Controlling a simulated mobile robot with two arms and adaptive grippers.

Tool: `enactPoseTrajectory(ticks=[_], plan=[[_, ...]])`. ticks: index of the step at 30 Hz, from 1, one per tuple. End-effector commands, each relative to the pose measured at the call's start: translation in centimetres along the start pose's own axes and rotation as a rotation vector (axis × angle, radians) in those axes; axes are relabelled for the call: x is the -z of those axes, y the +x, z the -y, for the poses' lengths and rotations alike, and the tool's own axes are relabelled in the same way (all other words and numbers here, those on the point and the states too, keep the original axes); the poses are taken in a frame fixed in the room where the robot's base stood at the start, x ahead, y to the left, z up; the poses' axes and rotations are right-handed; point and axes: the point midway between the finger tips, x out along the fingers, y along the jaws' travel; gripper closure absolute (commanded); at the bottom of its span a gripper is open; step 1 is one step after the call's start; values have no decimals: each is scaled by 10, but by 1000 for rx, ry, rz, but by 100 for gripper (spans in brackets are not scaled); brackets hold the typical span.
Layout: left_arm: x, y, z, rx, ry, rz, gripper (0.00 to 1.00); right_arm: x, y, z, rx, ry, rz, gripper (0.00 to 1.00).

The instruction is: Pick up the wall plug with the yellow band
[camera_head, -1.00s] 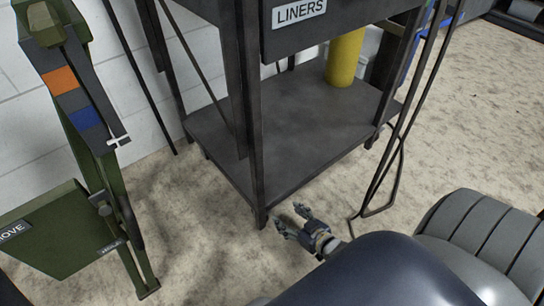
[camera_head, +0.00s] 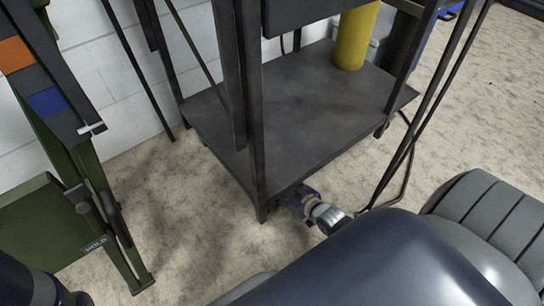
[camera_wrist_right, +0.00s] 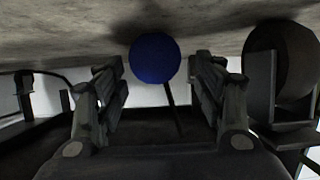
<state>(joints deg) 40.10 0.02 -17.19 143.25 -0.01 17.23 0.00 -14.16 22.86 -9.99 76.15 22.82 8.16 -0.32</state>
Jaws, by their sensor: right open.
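I cannot make out a wall plug with a yellow band in either view. My right gripper (camera_head: 298,196) is low by the floor at the front leg of the dark shelf stand. Its fingers are partly hidden by the lower shelf edge. In the right wrist view my right gripper (camera_wrist_right: 159,76) is open, with one finger on each side. A round blue thing (camera_wrist_right: 155,60) shows between the fingertips, with a thin dark rod beside it. I cannot tell whether it is within the fingers or beyond them. My left gripper is not in view.
The dark stand (camera_head: 290,110) has a wide lower shelf carrying a yellow cylinder (camera_head: 356,38). A green folding frame (camera_head: 110,225) with orange and blue patches stands at left. Dark cables (camera_head: 412,140) hang at right. Speckled floor (camera_head: 195,220) is open between frame and stand.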

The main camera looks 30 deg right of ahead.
Motion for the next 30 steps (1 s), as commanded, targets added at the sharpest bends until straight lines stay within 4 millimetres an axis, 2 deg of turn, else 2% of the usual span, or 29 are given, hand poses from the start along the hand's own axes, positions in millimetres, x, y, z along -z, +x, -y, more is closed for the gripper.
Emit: enactPoseTrajectory(ticks=[3, 9, 13, 21, 22, 23, 30], plan=[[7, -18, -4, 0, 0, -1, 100, -2, 16, -2, 0, -2, -5, 37], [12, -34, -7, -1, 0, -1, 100, 0, 37, -4, -1, 0, -3, 37], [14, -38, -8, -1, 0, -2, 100, 2, 44, -4, 0, 1, -2, 37], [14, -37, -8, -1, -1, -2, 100, 3, 45, -4, 0, 0, -1, 37], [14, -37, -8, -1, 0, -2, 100, 3, 45, -4, 0, 0, -1, 39], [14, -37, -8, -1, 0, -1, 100, 3, 45, -4, 0, 0, -1, 46], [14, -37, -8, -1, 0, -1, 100, 3, 45, -4, 0, 0, -1, 100]])
